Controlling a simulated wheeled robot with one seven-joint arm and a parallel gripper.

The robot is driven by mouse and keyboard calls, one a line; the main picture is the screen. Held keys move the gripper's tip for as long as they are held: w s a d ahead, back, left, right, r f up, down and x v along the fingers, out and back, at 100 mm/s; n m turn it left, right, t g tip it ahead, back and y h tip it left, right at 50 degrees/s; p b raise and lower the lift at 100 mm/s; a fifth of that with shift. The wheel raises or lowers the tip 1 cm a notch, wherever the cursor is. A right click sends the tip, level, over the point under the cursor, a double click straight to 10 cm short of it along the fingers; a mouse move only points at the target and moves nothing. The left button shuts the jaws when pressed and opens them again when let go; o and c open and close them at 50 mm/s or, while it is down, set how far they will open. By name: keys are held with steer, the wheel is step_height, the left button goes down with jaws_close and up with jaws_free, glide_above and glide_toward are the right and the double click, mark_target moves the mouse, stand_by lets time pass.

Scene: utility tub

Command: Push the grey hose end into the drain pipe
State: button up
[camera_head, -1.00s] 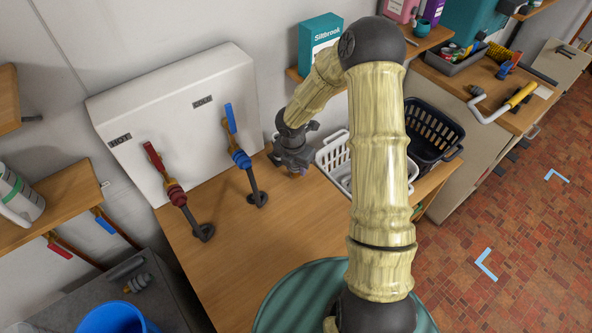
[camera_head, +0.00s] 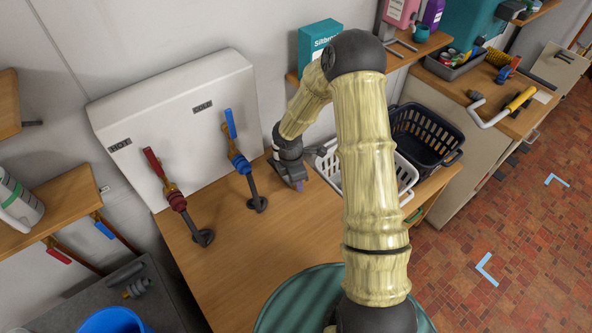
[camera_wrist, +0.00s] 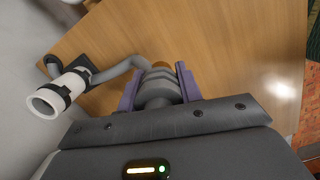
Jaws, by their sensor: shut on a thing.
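My gripper (camera_wrist: 158,92) is shut on the ribbed grey hose end (camera_wrist: 157,78), which sits between its two purple fingers. A brownish tip shows at the hose end's far side. The grey hose (camera_wrist: 118,70) bends away to the left, towards the drain pipe. The white drain pipe (camera_wrist: 62,92), with black bands and a round open mouth, is left of my gripper in the wrist view. The hose end is apart from that mouth. In the head view my gripper (camera_head: 297,184) is over the wooden top, right of the cold tap; I cannot make out the hose or pipe there.
The wooden top (camera_head: 265,250) is clear in front of my gripper. The hot tap (camera_head: 177,200) and cold tap (camera_head: 240,165) stand to the left. A white basket (camera_head: 405,172) and a dark basket (camera_head: 425,137) are on the right. A green round tub lid (camera_head: 285,305) is nearer.

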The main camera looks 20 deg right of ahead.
steer(key=m, duration=0.2)
steer(key=f+m, duration=0.1)
steer(key=m, duration=0.1)
steer(key=s+f+m, duration=0.1)
steer(key=m, duration=0.1)
steer(key=shift+g, duration=0.4)
steer(key=m, duration=0.2)
steer(key=f+m, duration=0.1)
steer(key=m, duration=0.1)
steer(key=shift+s+f, duration=0.1)
steer(key=shift+s, duration=0.15)
steer(key=m, duration=0.1)
steer(key=f+m, duration=0.1)
steer(key=m, duration=0.2)
steer(key=shift+s+f+g+y, duration=0.15)
steer(key=shift+s+g+y, duration=0.15)
steer(key=shift+y, duration=0.1)
steer(key=m, duration=0.3)
steer(key=f+m, duration=0.1)
steer(key=m, duration=0.1)
steer(key=shift+s+f+y, duration=0.1)
steer(key=shift+s+y, duration=0.2)
